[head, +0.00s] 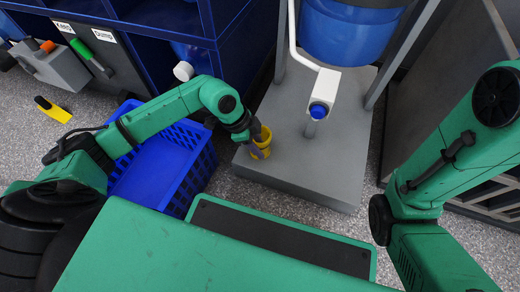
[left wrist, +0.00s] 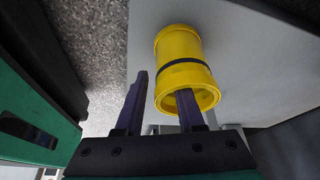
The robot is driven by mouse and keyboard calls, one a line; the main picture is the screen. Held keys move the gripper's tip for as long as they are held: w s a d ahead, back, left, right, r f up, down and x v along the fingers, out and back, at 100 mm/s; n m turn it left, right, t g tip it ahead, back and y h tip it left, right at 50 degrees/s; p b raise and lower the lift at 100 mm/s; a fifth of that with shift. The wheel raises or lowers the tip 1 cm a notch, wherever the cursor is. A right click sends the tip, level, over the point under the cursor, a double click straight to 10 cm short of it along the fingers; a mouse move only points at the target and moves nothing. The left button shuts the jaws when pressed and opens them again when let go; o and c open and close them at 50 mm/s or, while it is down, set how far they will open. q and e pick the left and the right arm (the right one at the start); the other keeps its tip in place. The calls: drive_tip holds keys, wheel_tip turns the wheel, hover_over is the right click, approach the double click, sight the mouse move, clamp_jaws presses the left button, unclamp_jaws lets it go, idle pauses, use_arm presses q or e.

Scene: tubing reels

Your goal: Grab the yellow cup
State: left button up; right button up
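The yellow cup (head: 263,141) is on the grey platform near its left edge. In the left wrist view the yellow cup (left wrist: 178,58) has a dark band round its middle and its open mouth faces my gripper. My left gripper (head: 256,147) is at the cup. In the left wrist view the left gripper (left wrist: 163,92) is open, with one finger just outside the cup's wall and the other at the mouth, seeming to reach inside. A small gap shows between the outer finger and the cup. My right gripper is outside the frames.
The grey platform (head: 315,175) carries a blue barrel (head: 349,30) and a white pipe with a blue-capped end (head: 319,109). A blue crate (head: 150,178) stands left of the platform. A yellow and black object (head: 53,109) lies on the floor at the far left.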

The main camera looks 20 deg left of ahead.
use_arm(q)
drive_tip(key=shift+f, duration=0.15)
clamp_jaws()
idle(1.3)
